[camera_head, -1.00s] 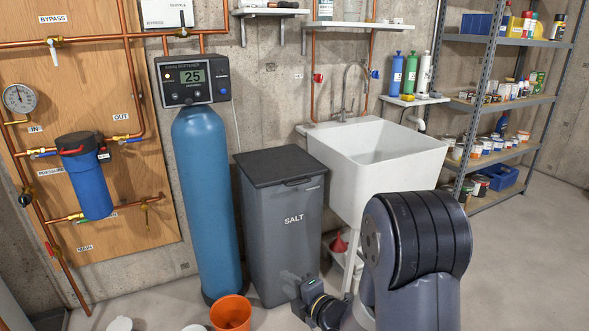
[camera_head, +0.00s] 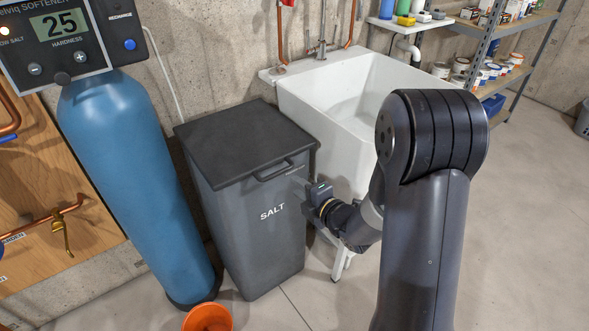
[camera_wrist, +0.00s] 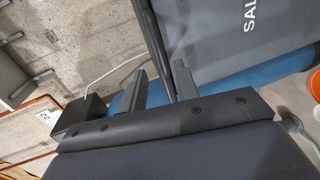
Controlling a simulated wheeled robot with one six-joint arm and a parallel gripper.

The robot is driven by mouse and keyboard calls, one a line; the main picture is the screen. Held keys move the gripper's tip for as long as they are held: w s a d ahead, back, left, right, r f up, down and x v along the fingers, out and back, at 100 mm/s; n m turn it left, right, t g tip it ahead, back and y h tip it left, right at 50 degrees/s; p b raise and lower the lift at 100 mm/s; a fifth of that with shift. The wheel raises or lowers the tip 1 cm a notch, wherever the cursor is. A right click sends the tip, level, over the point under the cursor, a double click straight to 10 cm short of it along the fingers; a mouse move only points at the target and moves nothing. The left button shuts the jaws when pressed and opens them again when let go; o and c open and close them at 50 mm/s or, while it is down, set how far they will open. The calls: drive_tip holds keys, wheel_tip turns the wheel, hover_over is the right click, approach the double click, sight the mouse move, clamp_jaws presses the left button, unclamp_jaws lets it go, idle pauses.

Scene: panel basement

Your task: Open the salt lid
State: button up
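The grey salt bin (camera_head: 250,225) stands on the floor with the word SALT on its front. Its dark flat lid (camera_head: 245,140) lies closed on top, with a handle (camera_head: 274,173) at the front edge. My gripper (camera_head: 300,184) is at the bin's front right, close to the lid's front edge and right of the handle. In the wrist view my gripper (camera_wrist: 160,80) has its two fingers apart with no object clearly held between them. The bin (camera_wrist: 225,35) and the dark lid edge (camera_wrist: 150,35) show just beyond the fingers. Whether a finger touches the lid cannot be told.
A blue softener tank (camera_head: 135,170) stands close left of the bin. A white sink (camera_head: 345,100) is behind and right. An orange bucket (camera_head: 208,318) sits on the floor in front. Open floor (camera_head: 530,230) lies to the right.

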sight(279, 171)
drive_tip(key=x, duration=1)
drive_tip(key=shift+w+p, duration=0.35)
drive_tip(key=shift+c, duration=0.5)
clamp_jaws()
